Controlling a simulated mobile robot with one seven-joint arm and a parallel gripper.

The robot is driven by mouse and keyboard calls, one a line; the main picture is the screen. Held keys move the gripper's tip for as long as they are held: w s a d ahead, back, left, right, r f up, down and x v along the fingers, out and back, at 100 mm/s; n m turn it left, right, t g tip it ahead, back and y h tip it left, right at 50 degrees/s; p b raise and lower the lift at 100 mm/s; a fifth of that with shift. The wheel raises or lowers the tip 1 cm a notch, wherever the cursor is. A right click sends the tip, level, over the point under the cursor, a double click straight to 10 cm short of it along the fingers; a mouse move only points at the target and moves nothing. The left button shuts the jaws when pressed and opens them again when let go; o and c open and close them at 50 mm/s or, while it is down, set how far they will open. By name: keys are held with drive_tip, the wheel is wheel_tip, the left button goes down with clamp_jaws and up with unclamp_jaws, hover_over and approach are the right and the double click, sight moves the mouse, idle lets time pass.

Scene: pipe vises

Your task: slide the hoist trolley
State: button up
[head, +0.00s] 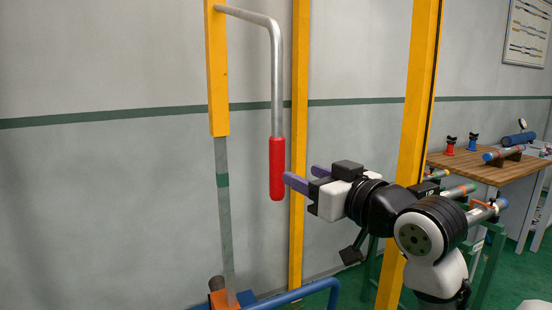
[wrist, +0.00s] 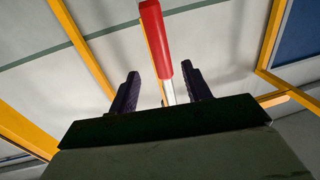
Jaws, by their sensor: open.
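The hoist trolley is not plainly identifiable. A grey bent bar (head: 277,80) comes out of a yellow upright piece (head: 217,70) and hangs down to a red grip (head: 277,169). My gripper (head: 303,176) is open, with its purple fingers pointing left toward the lower part of the red grip. One fingertip appears close to the grip in the head view; I cannot tell whether they touch. In the wrist view, the red grip (wrist: 155,38) shows beyond and between the two open fingers (wrist: 163,85). Nothing is held.
Yellow posts (head: 299,120) stand behind the grip and to its right (head: 412,110). A blue curved tube (head: 300,293) and an orange block (head: 218,297) are low at the front. A wooden workbench (head: 480,165) with pipe pieces is at right. The wall area to the left is bare.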

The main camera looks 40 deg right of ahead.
sight(282, 165)
drive_tip(key=w, duration=0.3)
drive_tip(key=w+p, duration=0.1)
drive_tip(key=w, duration=0.2)
drive_tip(key=w+p, duration=0.1)
drive_tip(key=w, duration=0.2)
drive_tip(key=shift+w+d, duration=0.3)
drive_tip(key=shift+d, duration=0.1)
drive_tip(key=shift+c, duration=0.2)
clamp_jaws()
